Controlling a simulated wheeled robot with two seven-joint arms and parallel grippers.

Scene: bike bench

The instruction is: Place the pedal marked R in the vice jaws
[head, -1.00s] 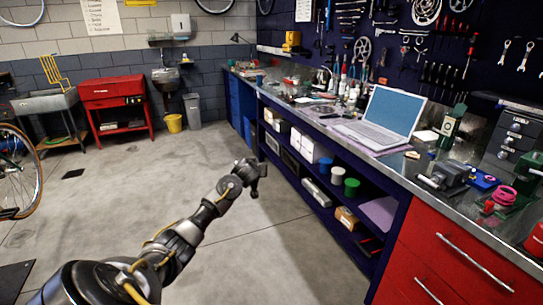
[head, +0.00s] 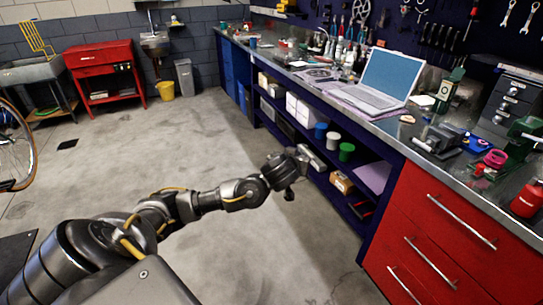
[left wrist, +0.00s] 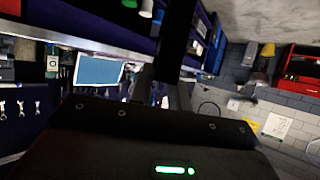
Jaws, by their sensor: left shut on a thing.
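My left gripper (head: 295,165) is in front of the bench's open shelves, left of the vice and lower than the bench top. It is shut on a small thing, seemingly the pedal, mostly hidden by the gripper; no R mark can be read. The left wrist view shows a dark upright shape (left wrist: 172,45) in front of the camera, too dark to tell apart. My right gripper is out of view.
On the bench top stand a laptop (head: 376,82), a pink ring-shaped roll (head: 495,158), a blue part (head: 476,143) and a red can (head: 527,199). Red drawers (head: 445,235) are below the vice.

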